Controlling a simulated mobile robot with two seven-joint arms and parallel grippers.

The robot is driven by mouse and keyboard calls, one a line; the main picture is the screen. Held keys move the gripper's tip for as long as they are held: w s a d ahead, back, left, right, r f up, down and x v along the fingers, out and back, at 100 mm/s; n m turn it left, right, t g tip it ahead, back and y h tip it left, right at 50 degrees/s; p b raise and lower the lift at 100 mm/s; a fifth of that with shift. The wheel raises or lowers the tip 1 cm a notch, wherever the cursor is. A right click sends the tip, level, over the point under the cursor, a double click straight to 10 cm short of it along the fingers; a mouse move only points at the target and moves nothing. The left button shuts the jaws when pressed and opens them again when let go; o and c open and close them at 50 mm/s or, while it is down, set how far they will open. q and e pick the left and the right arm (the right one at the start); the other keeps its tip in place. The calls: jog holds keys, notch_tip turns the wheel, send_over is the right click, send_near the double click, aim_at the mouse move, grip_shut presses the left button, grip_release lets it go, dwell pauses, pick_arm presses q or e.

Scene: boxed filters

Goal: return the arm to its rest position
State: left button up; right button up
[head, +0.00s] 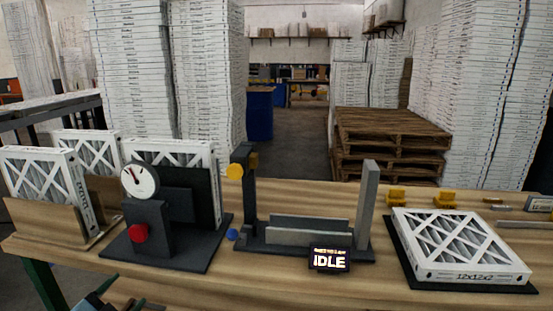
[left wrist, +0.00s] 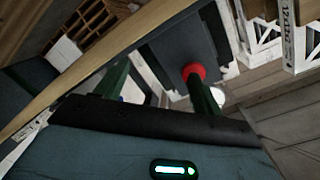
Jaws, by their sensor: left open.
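My left gripper shows at the bottom left edge of the head view (head: 122,302), below the front edge of the workbench (head: 290,292), mostly cut off. In the left wrist view its two green fingers (left wrist: 158,78) stand apart with nothing held between them. A red button (head: 138,233) on the dark gauge fixture (head: 186,245) is above the gripper in the head view. The button also shows beside one finger in the wrist view (left wrist: 194,72), apparently beyond it. My right gripper is in neither view.
White-framed filters (head: 42,190) stand at the bench's left. A fixture with an IDLE display (head: 329,259) is at the middle. A filter (head: 461,247) lies on a dark mat at the right. Pallets (head: 388,135) and tall box stacks stand behind.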

pick_arm(q)
jog(key=s+d+f+n+g, duration=0.2)
jog(key=s+d+f, duration=0.4)
jog(key=s, duration=0.5)
jog(key=s+d+f+n+g, duration=0.3)
jog(key=s+d+f, duration=0.3)
jog(key=s+f, duration=0.4)
jog(key=s+d+f+n+g+p, duration=0.1)
jog(key=s+d+f, duration=0.5)
jog(key=s, duration=0.7)
notch_tip(320, 180, down, 2)
jog(key=shift+s+f+n+g+h, duration=0.1)
jog(key=shift+s+n+g+h, duration=0.25)
jog(key=shift+n+g, duration=0.6)
